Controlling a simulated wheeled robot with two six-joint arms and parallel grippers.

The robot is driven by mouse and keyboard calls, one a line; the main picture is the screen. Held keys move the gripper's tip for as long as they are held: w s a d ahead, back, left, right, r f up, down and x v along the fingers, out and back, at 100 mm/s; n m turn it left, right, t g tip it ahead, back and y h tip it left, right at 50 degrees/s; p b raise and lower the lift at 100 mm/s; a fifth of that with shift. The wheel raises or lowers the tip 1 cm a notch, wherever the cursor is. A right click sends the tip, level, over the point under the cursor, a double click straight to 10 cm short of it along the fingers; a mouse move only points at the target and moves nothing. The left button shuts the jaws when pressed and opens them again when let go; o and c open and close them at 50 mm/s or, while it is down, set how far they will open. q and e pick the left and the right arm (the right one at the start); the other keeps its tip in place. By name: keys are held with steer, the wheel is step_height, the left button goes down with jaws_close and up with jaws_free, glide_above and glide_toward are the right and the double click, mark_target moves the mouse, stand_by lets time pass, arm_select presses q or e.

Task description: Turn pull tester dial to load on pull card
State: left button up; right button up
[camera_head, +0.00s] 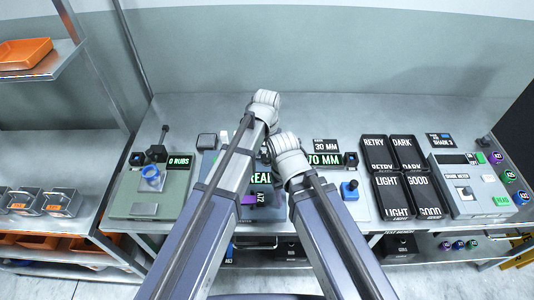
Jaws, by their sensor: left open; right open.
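My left gripper (264,98) is over the back of the bench at the centre, its fingers mostly hidden by its white wrist. My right gripper (284,143) is just below and to its right, over the middle station, fingers also hidden. No object shows in either gripper. A dark station with a green-lit "READ…" display (260,178) is largely covered by my arms. Right of it, a display reads "70 MM" (324,159), with a "30 MM" card (325,145) behind it and a blue knob (349,189) in front. I cannot tell which dial or card belongs to the pull tester.
A green station (120,205) with a "0 RUBS" display (180,161) stands at left. Black trays (383,185) marked RETRY, DARK, LIGHT and GOOD and a grey meter (470,190) are at right. The rear bench strip (400,115) is clear.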

mark_target(267, 158)
arm_select(q)
step_height(267, 158, up, 7)
steer(key=p, duration=0.6)
